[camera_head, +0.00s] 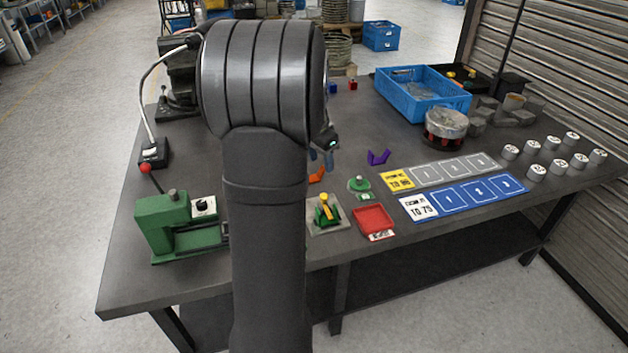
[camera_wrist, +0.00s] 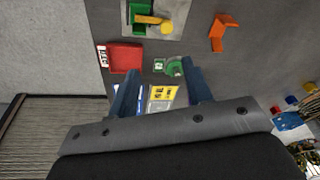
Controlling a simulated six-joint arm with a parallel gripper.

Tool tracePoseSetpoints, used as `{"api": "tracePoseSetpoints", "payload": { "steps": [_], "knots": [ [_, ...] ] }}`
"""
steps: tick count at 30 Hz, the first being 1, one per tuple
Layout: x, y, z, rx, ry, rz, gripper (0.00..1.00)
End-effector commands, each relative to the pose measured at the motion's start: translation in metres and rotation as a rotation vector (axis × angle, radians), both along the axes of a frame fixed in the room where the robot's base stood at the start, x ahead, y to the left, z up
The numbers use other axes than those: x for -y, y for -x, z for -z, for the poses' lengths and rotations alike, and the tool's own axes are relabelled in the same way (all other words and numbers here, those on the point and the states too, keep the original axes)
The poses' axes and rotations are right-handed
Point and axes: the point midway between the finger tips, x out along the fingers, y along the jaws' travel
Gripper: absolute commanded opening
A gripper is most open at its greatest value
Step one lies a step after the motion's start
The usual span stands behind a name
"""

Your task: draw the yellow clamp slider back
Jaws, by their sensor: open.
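The yellow clamp slider (camera_head: 324,199) sits on top of a green clamp (camera_head: 328,214), which is fixed to a pale square plate (camera_head: 339,225) near the front edge of the table. In the wrist view the yellow slider (camera_wrist: 166,26) and green clamp (camera_wrist: 142,8) are at the top edge, partly cut off. My gripper (camera_wrist: 161,67) is open and empty, its two blue-grey fingers apart and pointing toward the table, off to the side of the clamp. In the head view my gripper (camera_head: 320,157) is mostly hidden behind my arm.
A red tray (camera_head: 374,218) and a green knobbed piece (camera_head: 359,185) are next to the clamp. An orange bracket (camera_head: 316,175) and a purple bracket (camera_head: 378,157) lie behind. A green press (camera_head: 172,225) stands left, and blue and grey numbered strips (camera_head: 465,198) lie right.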

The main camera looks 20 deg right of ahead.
Motion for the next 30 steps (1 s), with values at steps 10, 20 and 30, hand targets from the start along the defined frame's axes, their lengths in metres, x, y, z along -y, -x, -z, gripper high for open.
{"api": "tracePoseSetpoints", "payload": {
  "steps": [10,20,30],
  "knots": [
    [-0.025,0.013,0.004,0.057,0.181,-0.37,0.46],
    [-0.009,-0.001,0.057,0.054,0.177,-0.366,0.46],
    [0.009,-0.019,0.117,0.054,0.178,-0.365,0.46]
  ]
}}
